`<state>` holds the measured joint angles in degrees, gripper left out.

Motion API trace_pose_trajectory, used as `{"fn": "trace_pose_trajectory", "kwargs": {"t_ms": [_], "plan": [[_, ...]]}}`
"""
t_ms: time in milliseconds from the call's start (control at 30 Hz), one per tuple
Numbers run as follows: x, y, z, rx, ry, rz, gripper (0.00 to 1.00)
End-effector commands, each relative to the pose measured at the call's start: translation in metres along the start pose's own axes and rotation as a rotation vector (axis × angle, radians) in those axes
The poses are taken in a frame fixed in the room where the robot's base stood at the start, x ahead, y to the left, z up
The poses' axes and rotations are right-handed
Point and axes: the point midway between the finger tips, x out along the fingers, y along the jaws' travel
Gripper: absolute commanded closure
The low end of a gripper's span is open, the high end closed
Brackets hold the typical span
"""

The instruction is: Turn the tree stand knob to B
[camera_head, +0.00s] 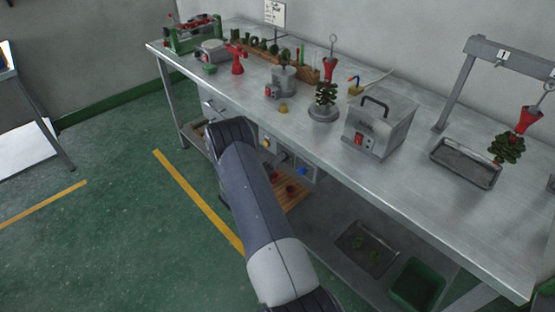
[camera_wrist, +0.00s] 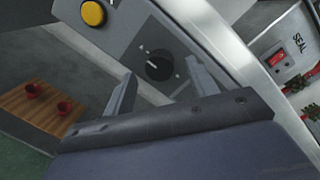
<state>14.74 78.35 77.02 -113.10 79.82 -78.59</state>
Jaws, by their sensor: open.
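A round black knob (camera_wrist: 158,66) with a light pointer mark sits on a grey panel (camera_wrist: 128,42) in the wrist view. Its pointer faces up and left; I cannot read any letters around it. My gripper (camera_wrist: 161,76) is open and empty, with one finger on each side of the knob in the picture; I see no contact. In the head view the panel is under the bench's front edge, partly hidden by my arm, and my gripper is hidden there. A tree stand (camera_head: 323,113) carrying a green tree stands on the bench.
A yellow button (camera_wrist: 94,13) is on the same panel, left of the knob. Two red cups sit on a wooden board (camera_wrist: 20,101) below. The metal bench (camera_head: 395,178) holds a grey box (camera_head: 380,125) and a tray (camera_head: 466,164). Green floor is free to the left.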

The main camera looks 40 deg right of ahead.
Motion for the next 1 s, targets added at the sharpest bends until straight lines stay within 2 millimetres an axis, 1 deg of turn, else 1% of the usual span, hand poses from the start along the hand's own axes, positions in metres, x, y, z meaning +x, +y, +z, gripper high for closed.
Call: {"fn": "trace_pose_trajectory", "kwargs": {"t_ms": [33, 167, 467, 1000], "plan": [[0.0058, -0.0006, -0.0002, 0.000, 0.001, 0.000, 0.45], [0.0134, 0.0001, -0.0005, -0.001, 0.001, 0.001, 0.45], [0.0148, 0.0004, -0.0005, -0.001, 0.000, 0.001, 0.46], [0.0145, 0.0004, -0.0002, -0.001, 0.000, 0.001, 0.90]]}}
